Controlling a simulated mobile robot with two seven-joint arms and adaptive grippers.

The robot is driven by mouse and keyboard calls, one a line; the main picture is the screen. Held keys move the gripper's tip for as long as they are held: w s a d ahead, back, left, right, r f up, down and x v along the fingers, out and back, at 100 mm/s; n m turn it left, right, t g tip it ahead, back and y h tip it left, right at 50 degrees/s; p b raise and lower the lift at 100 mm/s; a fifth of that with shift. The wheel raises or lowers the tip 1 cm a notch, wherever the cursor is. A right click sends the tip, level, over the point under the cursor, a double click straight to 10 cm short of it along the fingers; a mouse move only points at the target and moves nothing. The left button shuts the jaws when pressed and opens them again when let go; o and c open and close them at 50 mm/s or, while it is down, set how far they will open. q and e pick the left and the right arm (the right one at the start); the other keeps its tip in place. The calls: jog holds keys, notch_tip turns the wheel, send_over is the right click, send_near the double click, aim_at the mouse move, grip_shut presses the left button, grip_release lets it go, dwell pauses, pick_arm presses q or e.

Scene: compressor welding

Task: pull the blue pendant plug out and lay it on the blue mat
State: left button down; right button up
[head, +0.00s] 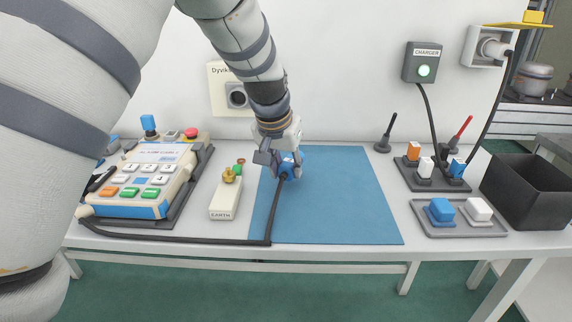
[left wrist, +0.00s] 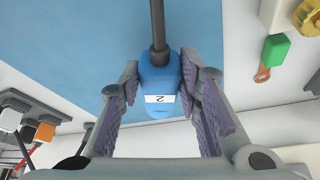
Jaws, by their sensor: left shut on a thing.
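The blue pendant plug (head: 291,168) has a black cable and a white label marked 2. It also shows in the left wrist view (left wrist: 158,80), between the two finger pads. My left gripper (head: 279,164) is shut on it, over the back left part of the blue mat (head: 335,205). I cannot tell whether the plug touches the mat. The cable runs from it down across the mat's left edge and along the table front to the pendant (head: 150,178) at the left. My right gripper is not in view.
A white EARTH block (head: 225,200) with a brass knob stands just left of the mat. Right of it are a socket strip with plugs (head: 433,175), a grey tray (head: 460,230) with blue and white pieces, and a black bin (head: 530,190). The mat's middle and right are clear.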

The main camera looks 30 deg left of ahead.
pick_arm(q)
jog(key=shift+f, duration=1.35)
jog(key=c, duration=1.1)
grip_release()
jog(key=a+v, duration=0.1)
jog(key=v, duration=1.1)
jog(key=shift+d, duration=0.45)
